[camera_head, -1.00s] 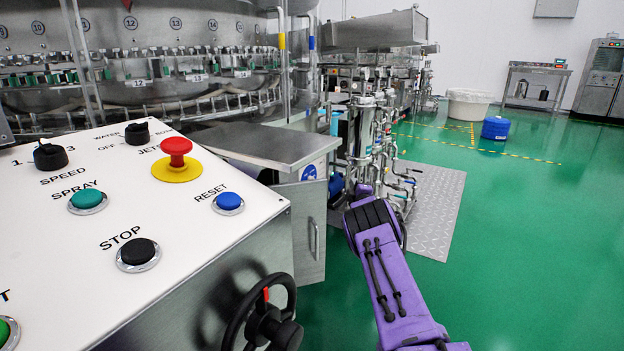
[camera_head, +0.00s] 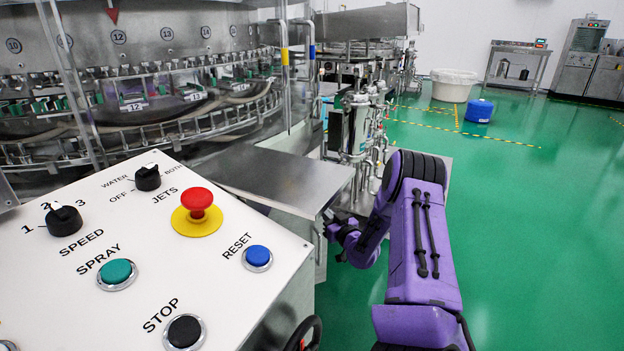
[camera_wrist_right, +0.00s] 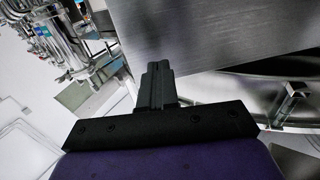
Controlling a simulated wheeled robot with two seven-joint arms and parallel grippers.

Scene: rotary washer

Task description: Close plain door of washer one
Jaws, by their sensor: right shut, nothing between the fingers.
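The rotary washer (camera_head: 140,70) fills the back left of the head view. A narrow strip of the cabinet's plain front (camera_head: 320,262) shows below the top; I cannot tell whether this door is open or closed. My right gripper (camera_head: 333,222) is close to the cabinet's right edge; contact cannot be told. In the right wrist view my right gripper (camera_wrist_right: 157,70) is shut and empty, beside a flat brushed-steel panel (camera_wrist_right: 220,35). My left gripper is not in view.
The white control panel (camera_head: 130,265) with knobs and buttons takes up the lower left. Pipes and valves (camera_head: 362,125) stand behind my right arm. A white tub (camera_head: 453,88) and a blue drum (camera_head: 478,111) are farther back. The green floor (camera_head: 540,230) at right is clear.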

